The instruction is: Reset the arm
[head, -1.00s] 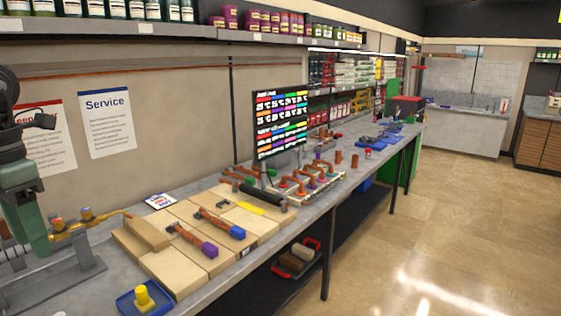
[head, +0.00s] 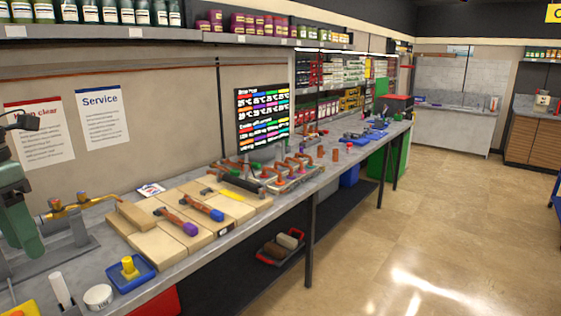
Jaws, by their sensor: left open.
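A dark shape at the left edge of the head view, above the green machine, appears to be my left gripper (head: 22,122). It is small and partly cut off by the frame, and it appears open with nothing in it. My right gripper is not in view. No other part of my arms shows clearly.
A long grey bench (head: 185,268) runs along the wall. A green machine (head: 20,210) stands at its left end beside a brass valve fitting (head: 70,208). Tools lie on wooden boards (head: 155,245). A blue tray (head: 141,281) is in front. The floor at right is clear.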

